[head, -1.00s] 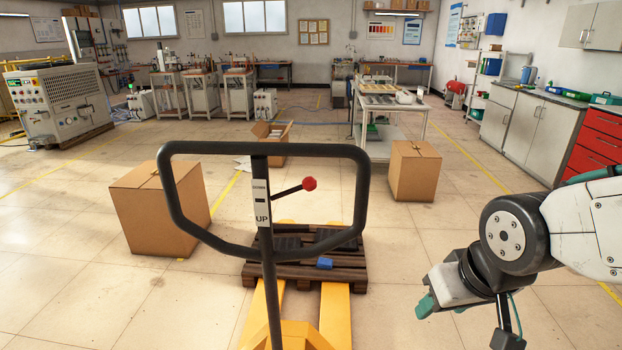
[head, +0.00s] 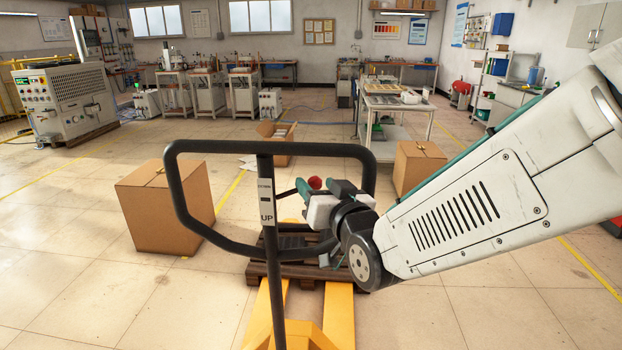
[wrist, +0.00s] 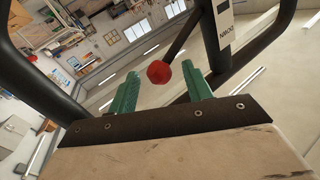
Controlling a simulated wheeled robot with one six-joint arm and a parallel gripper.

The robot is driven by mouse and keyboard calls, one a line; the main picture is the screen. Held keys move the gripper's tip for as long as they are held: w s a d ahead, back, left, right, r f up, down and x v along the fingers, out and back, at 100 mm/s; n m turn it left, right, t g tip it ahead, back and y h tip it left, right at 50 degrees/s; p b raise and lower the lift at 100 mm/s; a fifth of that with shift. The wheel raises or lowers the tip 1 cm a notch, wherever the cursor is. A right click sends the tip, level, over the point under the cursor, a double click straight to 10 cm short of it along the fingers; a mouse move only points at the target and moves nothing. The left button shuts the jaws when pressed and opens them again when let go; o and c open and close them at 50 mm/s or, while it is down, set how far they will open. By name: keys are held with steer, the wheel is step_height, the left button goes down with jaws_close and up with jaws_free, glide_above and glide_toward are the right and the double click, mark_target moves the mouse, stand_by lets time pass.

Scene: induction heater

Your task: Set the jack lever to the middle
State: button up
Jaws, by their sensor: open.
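The jack lever is a thin dark rod with a red knob (head: 314,183), to the right of the handle post inside the black loop handle (head: 180,205). In the head view the rod slopes slightly up toward the knob. A white label (head: 265,203) with UP at its lower end is on the post. My gripper (head: 319,190) is open at the knob. In the wrist view the red knob (wrist: 158,72) appears between the two green fingers (wrist: 160,80), with space on both sides. Whether it is between them in depth is unclear.
Yellow forks (head: 338,310) reach under a wooden pallet (head: 300,272) below the handle. Cardboard boxes stand at left (head: 165,210) and right (head: 415,165). The handle loop surrounds my gripper closely. Open floor lies at left.

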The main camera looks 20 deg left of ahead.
steer(key=shift+x, duration=2.1)
